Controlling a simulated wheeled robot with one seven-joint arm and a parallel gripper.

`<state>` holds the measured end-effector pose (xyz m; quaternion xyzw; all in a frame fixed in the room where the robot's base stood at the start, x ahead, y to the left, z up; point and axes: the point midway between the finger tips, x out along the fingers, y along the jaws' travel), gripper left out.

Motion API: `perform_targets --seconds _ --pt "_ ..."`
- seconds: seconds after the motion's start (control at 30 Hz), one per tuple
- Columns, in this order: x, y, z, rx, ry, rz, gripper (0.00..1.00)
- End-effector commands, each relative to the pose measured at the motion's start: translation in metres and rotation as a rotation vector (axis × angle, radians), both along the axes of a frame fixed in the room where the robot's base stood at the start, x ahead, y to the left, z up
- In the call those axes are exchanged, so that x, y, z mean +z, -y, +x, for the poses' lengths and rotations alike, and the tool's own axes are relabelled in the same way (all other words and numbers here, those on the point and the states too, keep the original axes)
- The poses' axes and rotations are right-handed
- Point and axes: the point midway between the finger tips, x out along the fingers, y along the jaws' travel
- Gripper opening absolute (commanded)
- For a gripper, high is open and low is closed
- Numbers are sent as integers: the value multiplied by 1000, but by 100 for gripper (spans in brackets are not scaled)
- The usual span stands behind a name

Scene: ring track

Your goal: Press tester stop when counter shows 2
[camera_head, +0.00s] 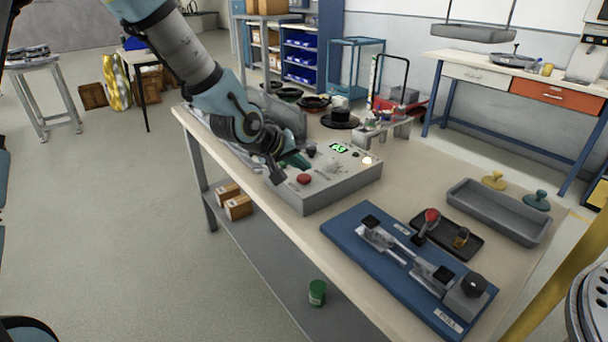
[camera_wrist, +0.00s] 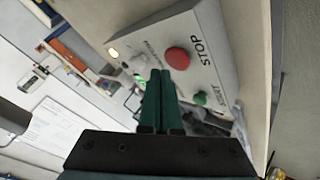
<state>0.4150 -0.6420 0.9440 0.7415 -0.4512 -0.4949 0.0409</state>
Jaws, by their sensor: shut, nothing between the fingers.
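The grey tester box (camera_head: 338,184) sits on the bench with a sloped top panel. Its red stop button (camera_head: 304,179) is at the near left of the panel; it also shows in the wrist view (camera_wrist: 177,58) beside the word STOP. A green button (camera_wrist: 200,98) is nearby in the wrist view. The lit green counter display (camera_head: 339,148) is on the panel's far side; its digits are too small to read surely. My gripper (camera_head: 299,160) is shut and empty over the left side of the box. In the wrist view its fingertips (camera_wrist: 160,73) appear beside the red button, apparently apart from it.
A lit lamp (camera_head: 367,161) is on the panel's right. A blue fixture board (camera_head: 368,257), a black tray (camera_head: 462,246) and a grey tray (camera_head: 488,216) lie to the right. Black round parts (camera_head: 340,118) stand behind the box.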

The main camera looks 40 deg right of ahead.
Motion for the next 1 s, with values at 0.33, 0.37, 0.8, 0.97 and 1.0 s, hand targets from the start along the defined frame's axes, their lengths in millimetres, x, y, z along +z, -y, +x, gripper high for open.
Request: perform_targets --seconds 0.33,0.37,0.8,0.97,1.0 --pt "15 0 0 1 1 -1 0" --pt "19 0 0 1 1 -1 0" --pt "52 0 0 1 1 -1 0" --pt "50 0 0 1 1 -1 0" --pt "50 0 0 1 1 -1 0"
